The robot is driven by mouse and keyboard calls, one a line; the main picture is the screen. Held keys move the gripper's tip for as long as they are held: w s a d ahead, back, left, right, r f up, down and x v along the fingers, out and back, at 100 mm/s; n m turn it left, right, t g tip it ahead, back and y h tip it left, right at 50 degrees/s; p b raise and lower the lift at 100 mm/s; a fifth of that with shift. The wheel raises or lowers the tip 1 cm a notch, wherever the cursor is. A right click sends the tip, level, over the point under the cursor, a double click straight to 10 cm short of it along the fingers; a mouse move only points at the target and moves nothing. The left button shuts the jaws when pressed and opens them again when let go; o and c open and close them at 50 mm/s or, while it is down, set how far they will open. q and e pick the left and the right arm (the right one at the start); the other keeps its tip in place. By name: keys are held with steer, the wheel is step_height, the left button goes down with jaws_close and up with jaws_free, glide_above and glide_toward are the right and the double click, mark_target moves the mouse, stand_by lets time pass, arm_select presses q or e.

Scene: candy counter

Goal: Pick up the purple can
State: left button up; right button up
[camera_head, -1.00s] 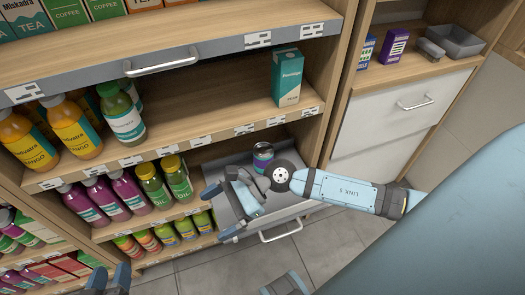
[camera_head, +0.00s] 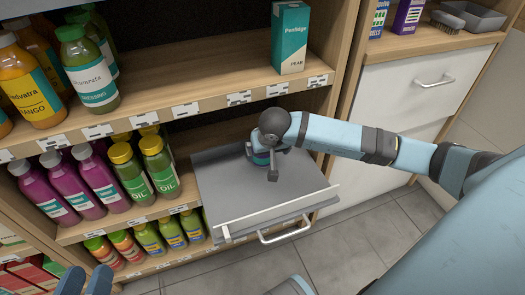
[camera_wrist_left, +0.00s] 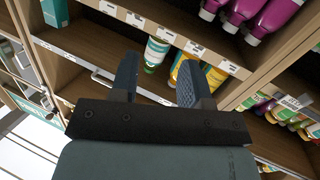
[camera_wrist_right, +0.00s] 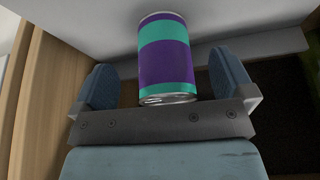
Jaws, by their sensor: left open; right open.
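The purple can (camera_wrist_right: 165,55), with teal bands and silver rims, shows in the right wrist view between the two fingers of my right gripper (camera_wrist_right: 163,72). The gripper is open, with a gap visible on each side of the can. In the head view my right gripper (camera_head: 262,160) is over the back part of the pulled-out grey tray (camera_head: 235,200), and my wrist mostly hides the can. My left gripper (camera_head: 85,282) is at the lower left of the head view, away from the can. In the left wrist view its fingers (camera_wrist_left: 158,78) are apart and empty.
A teal carton (camera_head: 291,38) stands on the shelf above the tray. Purple bottles (camera_head: 72,185) and green oil bottles (camera_head: 158,165) stand left of the tray. The tray has a raised front edge and a handle (camera_head: 285,232). The floor (camera_head: 350,250) in front is clear.

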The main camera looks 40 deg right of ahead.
steer(key=shift+w+d, duration=0.2)
steer(key=shift+w, duration=0.35)
steer(key=w, duration=0.1)
steer(key=w+d+b, duration=0.1)
steer(key=w, duration=0.1)
steer(key=w+f+b, duration=0.1)
steer(key=shift+w+d, duration=0.25)
steer(key=shift+d, duration=0.05)
steer(key=shift+f+b, duration=0.15)
steer(key=shift+b, duration=0.2)
steer(key=shift+w+d, duration=0.1)
steer(key=c, duration=1.2)
arm_select(q)
steer(key=shift+w+a+r+m+t+h, duration=0.2)
steer(key=shift+w+a+m+t+h, duration=0.15)
steer(key=shift+w+m, duration=0.45)
arm_select(e)
steer(key=shift+o, duration=0.2)
steer(key=shift+r, duration=0.2)
